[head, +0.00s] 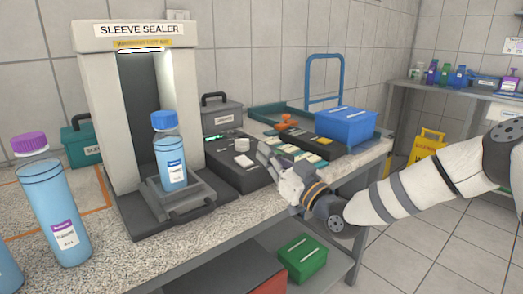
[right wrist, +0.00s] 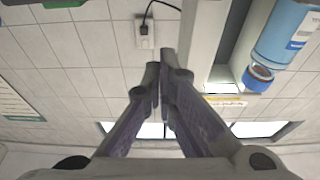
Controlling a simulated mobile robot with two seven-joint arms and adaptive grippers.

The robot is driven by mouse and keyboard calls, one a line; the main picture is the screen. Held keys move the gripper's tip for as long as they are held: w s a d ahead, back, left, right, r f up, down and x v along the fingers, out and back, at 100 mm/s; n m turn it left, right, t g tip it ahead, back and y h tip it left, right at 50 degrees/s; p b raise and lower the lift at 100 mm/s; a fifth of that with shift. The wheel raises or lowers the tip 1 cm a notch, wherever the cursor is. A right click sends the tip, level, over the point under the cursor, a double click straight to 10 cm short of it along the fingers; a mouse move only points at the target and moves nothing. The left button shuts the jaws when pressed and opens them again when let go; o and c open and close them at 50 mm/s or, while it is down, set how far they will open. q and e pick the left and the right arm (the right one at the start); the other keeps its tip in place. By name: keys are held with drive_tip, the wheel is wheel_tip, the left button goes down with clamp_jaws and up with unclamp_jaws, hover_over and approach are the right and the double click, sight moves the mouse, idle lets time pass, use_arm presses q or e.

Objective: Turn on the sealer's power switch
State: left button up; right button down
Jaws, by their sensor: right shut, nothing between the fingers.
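The sleeve sealer (head: 97,100) is a tall light-grey frame with a dark opening, standing on the bench at left centre. A blue-capped bottle (head: 171,160) stands on its tray. A dark, low box (head: 225,172) with small white parts and a green mark on top lies right of the sealer. I cannot tell which part is the power switch. My right gripper (head: 267,154) is shut and empty, near the right edge of that box. In the right wrist view its fingers (right wrist: 162,75) meet at the tips. My left gripper is not in view.
A purple-capped bottle (head: 55,210) stands at the front left. A grey case (head: 222,115) is behind the dark box, and a blue box (head: 346,124) is at the back right. The right wrist view shows a wall outlet (right wrist: 146,42) with a black plug and cord.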

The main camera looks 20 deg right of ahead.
drive_tip(key=s+d+f, duration=0.1)
drive_tip(key=s+f, duration=0.2)
drive_tip(key=s, duration=0.2)
drive_tip(key=shift+d+f, duration=0.2)
drive_tip(key=shift+d, duration=0.15)
drive_tip(key=shift+s, duration=0.1)
